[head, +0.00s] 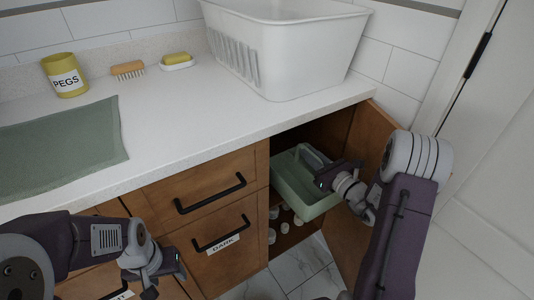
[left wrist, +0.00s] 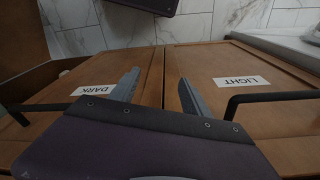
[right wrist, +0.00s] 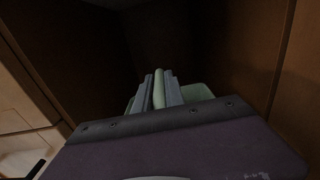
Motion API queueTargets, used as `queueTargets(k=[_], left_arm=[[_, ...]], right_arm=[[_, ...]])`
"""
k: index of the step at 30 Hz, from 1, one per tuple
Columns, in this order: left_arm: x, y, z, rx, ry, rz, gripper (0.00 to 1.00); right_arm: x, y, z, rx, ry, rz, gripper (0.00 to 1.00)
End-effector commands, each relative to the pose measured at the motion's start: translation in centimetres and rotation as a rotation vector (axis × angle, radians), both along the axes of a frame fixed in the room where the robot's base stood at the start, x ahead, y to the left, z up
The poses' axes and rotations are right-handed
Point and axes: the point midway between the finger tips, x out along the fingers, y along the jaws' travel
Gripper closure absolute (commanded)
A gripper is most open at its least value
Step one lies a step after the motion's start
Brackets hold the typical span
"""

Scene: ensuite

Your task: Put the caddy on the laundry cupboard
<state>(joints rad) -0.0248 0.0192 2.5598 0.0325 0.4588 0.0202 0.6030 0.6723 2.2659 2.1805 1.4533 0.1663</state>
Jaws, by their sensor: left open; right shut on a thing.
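The caddy (head: 293,187) is a pale green open tray with a raised handle, in the open cupboard compartment under the right end of the counter. My right gripper (head: 323,178) is shut on the caddy's handle; the right wrist view shows the handle (right wrist: 159,90) between the two fingers. The laundry cupboard has a white top (head: 180,130) and brown wooden fronts. My left gripper (head: 165,285) is low in front of the drawers; its fingers (left wrist: 158,92) are apart and empty in the left wrist view.
On the top are a white basket (head: 285,50), a green mat (head: 60,147), a yellow pegs pot (head: 65,75), a brush (head: 128,70) and a soap dish (head: 178,63). The open door (head: 353,200) stands right of the compartment. Small white items (head: 285,227) lie below the caddy. The counter's middle front is clear.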

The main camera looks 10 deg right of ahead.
Motion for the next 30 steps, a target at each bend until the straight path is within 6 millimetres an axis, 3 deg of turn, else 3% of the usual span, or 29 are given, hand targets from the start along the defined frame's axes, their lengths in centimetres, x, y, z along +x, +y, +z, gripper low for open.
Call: queueTargets(k=[5,11,30], left_arm=[[0.0,0.0,0.0,0.000,0.000,0.000,0.45],[0.0,0.0,0.2,0.000,0.000,0.000,0.45],[0.0,0.0,0.7,0.000,0.000,0.000,0.45]], right_arm=[[0.5,0.2,0.1,-0.002,-0.002,0.002,1.00],[3.0,1.2,0.1,0.000,-0.002,0.004,1.00],[15.8,5.8,0.1,0.000,-0.003,0.002,1.00]])
